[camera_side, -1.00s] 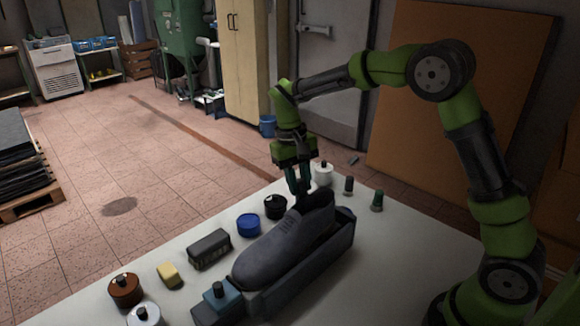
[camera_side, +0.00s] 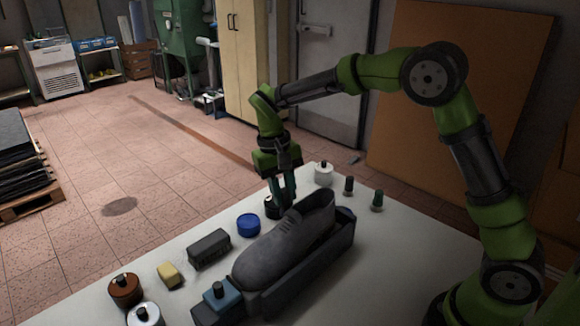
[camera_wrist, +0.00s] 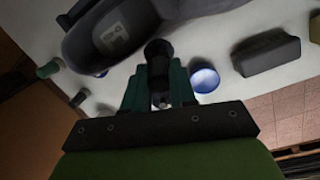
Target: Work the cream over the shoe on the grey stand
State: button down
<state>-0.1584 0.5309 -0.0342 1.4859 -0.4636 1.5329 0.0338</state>
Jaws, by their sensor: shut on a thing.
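The grey shoe (camera_side: 280,250) lies along the dark grey stand (camera_side: 325,262), toe toward the lower left in the side view. Its opening, with a pale label inside, shows at the upper left of the wrist view (camera_wrist: 78,45). My gripper (camera_side: 282,198) is left of the shoe's heel end, over or beside a black pot (camera_side: 271,211) that it partly hides. In the wrist view its teal fingers (camera_wrist: 158,85) are shut on a dark, round-topped piece (camera_wrist: 158,52). I cannot tell whether this piece touches the pot. No cream can be made out.
A blue pot (camera_side: 248,225), a dark brush-like block (camera_side: 209,249), a yellow block (camera_side: 169,274) and a brown pot (camera_side: 124,289) line the white table's left side.

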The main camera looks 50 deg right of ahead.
jog(key=d, duration=0.6)
jog(key=shift+s+d, duration=0.15)
jog(key=shift+d, duration=0.1)
dwell(1.2)
jog(key=shift+r, duration=0.1)
notch_tip(320, 180, up, 6)
jog(key=w, duration=0.2)
dwell(0.5)
